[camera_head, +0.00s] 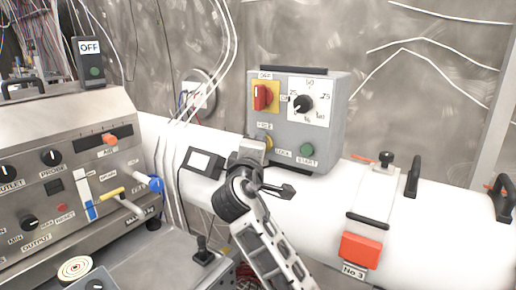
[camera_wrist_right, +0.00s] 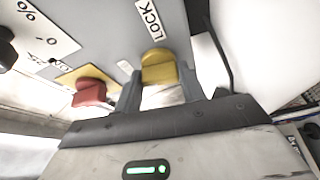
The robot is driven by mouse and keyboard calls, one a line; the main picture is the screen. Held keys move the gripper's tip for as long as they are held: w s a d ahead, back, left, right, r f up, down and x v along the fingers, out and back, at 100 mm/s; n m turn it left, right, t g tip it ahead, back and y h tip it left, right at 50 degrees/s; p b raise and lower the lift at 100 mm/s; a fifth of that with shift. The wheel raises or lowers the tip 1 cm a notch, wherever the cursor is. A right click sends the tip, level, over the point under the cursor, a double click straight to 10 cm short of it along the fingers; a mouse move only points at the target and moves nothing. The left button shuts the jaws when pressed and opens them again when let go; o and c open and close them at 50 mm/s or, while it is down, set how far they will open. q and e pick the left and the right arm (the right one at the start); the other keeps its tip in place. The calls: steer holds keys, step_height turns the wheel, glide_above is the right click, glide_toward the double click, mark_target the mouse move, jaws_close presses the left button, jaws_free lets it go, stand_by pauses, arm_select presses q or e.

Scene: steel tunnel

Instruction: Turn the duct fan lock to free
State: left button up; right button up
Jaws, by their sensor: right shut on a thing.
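The grey duct fan control box (camera_head: 325,150) hangs above the white duct. Its yellow lock knob (camera_head: 264,140) is low on the left of the front, partly hidden by my right gripper (camera_head: 251,154). A small label above the knob seems to read FREE, and a LOCK label (camera_head: 283,153) is at its lower right. In the right wrist view the yellow knob (camera_wrist_right: 158,66) sits between the two fingers of my right gripper (camera_wrist_right: 158,84), which is shut on it. Which label the knob points to I cannot tell. My left gripper is out of view.
The box also bears a red switch (camera_head: 262,97), a black dial (camera_head: 303,103) and a green START button (camera_head: 307,149). A steel console (camera_head: 60,180) stands at left.

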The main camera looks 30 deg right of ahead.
steer(key=shift+n, duration=0.8)
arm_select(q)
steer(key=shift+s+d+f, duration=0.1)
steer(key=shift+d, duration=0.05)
arm_select(e)
steer(key=shift+g+y, duration=0.3)
steer(key=o, duration=1)
arm_select(q)
steer(key=b, duration=0.1)
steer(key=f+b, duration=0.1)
steer(key=b, duration=0.1)
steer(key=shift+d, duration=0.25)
arm_select(e)
steer(key=v, duration=1.6)
steer(key=shift+f, duration=0.1)
